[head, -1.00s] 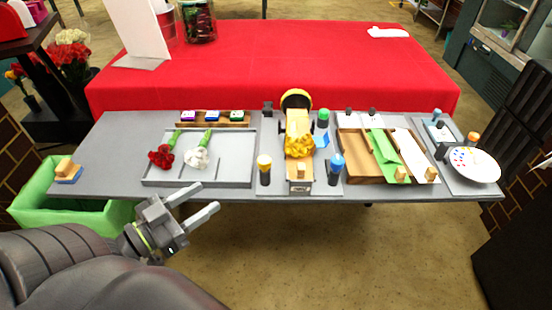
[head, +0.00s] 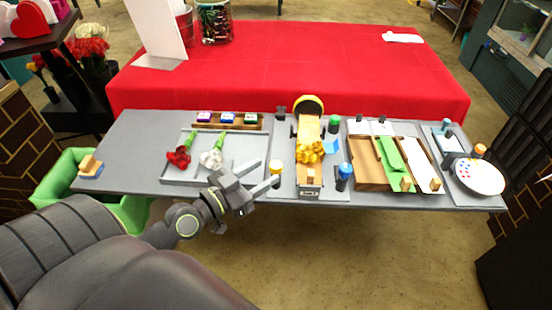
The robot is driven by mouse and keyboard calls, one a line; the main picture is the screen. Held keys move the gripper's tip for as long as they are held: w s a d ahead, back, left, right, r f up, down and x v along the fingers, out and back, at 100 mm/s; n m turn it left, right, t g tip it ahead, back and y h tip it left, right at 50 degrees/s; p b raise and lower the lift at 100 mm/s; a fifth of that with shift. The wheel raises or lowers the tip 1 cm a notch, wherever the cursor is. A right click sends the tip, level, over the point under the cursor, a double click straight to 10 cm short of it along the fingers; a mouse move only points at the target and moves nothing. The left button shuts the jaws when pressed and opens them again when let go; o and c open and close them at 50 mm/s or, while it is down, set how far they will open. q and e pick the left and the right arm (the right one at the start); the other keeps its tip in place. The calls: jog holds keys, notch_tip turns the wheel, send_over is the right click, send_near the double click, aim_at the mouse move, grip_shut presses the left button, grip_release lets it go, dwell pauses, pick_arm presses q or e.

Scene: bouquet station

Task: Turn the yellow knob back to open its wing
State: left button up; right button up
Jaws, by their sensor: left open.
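The yellow knob (head: 276,165) is a yellow cap on a dark post, at the front left of the grey plate (head: 284,190) that carries the wooden bouquet holder (head: 309,173). My left gripper (head: 268,171) is open, with its two fingertips just left of the knob and close to it; whether they touch it or straddle it, I cannot tell. The fingers hide part of the post. A bunch of yellow flowers (head: 310,152) lies on the holder. A light blue flap (head: 332,146) shows to its right. I cannot tell which wing belongs to the yellow knob. My right gripper is out of view.
A blue knob (head: 344,171) and a green knob (head: 334,121) stand right of the holder. A grey tray (head: 177,174) with red and white flowers lies to the left. A wooden tray (head: 370,177) with green and white sheets lies to the right.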

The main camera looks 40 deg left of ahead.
aim_at(276, 164)
pick_arm(q)
jog(key=shift+p+x, duration=0.6)
jog(key=shift+x, duration=1.9)
jog(key=shift+c, duration=0.2)
jog(key=c, duration=0.9)
jog(key=shift+r+n+y+p, duration=0.2)
jog(key=shift+n+y+p, duration=0.25)
jog(key=shift+p, duration=0.3)
jog(key=n+y+p, duration=0.2)
jog(key=y+p, duration=0.1)
jog(key=p, duration=0.2)
jog(key=n+y+p, duration=0.2)
jog(key=y+p, duration=0.2)
jog(key=p, duration=0.2)
jog(key=n+y+p, duration=0.2)
jog(key=y+p, duration=0.2)
jog(key=p, duration=0.2)
jog(key=shift+w+r+n+g, duration=0.1)
jog(key=shift+r+n+g, duration=0.1)
jog(key=shift+n+g, duration=0.2)
jog(key=n+g+y+p, duration=0.1)
jog(key=n+y+p, duration=0.1)
jog(key=y, duration=0.1)
jog(key=shift+f+g, duration=0.15)
jog(key=shift+g, duration=0.15)
jog(key=shift+f+n+g+y+p, duration=0.1)
jog(key=shift+n+g+y+p, duration=0.2)
jog(key=shift+n+g+y, duration=1.05)
jog(key=shift+t, duration=0.25)
jog(key=shift+y, duration=0.3)
